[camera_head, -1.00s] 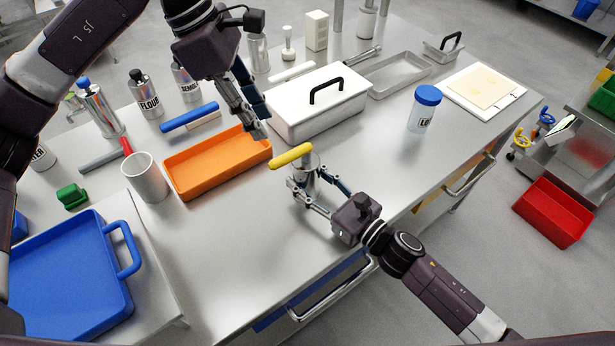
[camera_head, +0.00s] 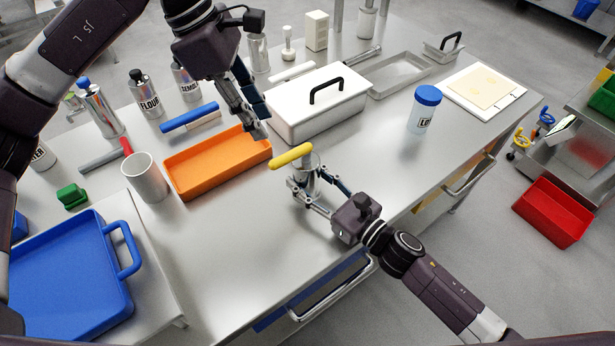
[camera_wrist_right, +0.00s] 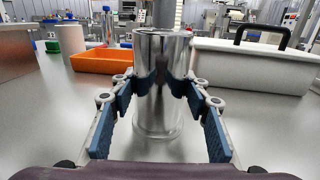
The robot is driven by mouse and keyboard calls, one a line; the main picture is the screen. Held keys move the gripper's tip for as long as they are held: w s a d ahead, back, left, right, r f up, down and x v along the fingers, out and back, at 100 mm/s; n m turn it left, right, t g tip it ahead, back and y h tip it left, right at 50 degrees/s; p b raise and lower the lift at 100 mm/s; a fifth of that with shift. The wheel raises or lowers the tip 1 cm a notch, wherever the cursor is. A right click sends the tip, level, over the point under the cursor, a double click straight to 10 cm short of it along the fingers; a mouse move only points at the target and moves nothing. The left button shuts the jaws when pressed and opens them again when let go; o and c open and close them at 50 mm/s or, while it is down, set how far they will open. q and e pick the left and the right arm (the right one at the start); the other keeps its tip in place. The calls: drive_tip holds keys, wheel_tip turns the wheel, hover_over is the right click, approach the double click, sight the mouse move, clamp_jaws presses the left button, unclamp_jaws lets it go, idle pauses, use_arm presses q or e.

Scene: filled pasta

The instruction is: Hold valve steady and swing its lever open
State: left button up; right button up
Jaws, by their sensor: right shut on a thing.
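The valve is an upright, shiny metal cylinder (camera_head: 306,178) with a yellow lever (camera_head: 291,156) on top, standing on the steel table. The lever points left and slightly toward the front. My right gripper (camera_head: 312,187) is shut on the cylinder; the right wrist view shows its blue pads touching both sides of the metal body (camera_wrist_right: 160,100). The lever is outside the right wrist view. My left gripper (camera_head: 260,122) hangs above and left of the lever, pointing down, near the orange tray. Its fingers look apart and empty, and it does not touch the lever.
An orange tray (camera_head: 177,182) is left of the valve, and a white lidded box (camera_head: 300,128) with a black handle is behind it. A blue-lidded jar (camera_head: 427,95) stands to the right. A white cup (camera_head: 147,190) is farther left. The table in front of the tray is clear.

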use_arm(q)
drive_tip(key=shift+s+d+r+m, duration=0.1)
drive_tip(key=shift+d+r+m, duration=0.05)
drive_tip(key=shift+d+m, duration=0.15)
drive_tip(key=c, duration=0.5)
drive_tip(key=s+d+r+m, duration=0.1)
drive_tip(key=d+m, duration=0.1)
drive_tip(key=m, duration=0.1)
drive_tip(key=s+d+m+y, duration=0.1)
drive_tip(key=s+d+m, duration=0.1)
drive_tip(key=d+m, duration=0.1)
drive_tip(key=s+d+r+m+t+y, duration=0.1)
drive_tip(key=d+m, duration=0.1)
drive_tip(key=m, duration=0.2)
drive_tip(key=shift+s+d+r+m, duration=0.15)
drive_tip(key=shift+d+r+m, duration=0.15)
drive_tip(key=shift+r+m, duration=0.1)
clamp_jaws()
drive_tip(key=s+m+t+y, duration=0.1)
drive_tip(key=m, duration=0.4)
drive_tip(key=s+d+m+t+y, duration=0.1)
drive_tip(key=s+m+y, duration=0.1)
drive_tip(key=m, duration=0.4)
drive_tip(key=s+d+m+t+y, duration=0.1)
drive_tip(key=s+m+y, duration=0.1)
drive_tip(key=m, duration=0.4)
drive_tip(key=shift+d+t, duration=0.15)
drive_tip(key=shift+t, duration=0.25)
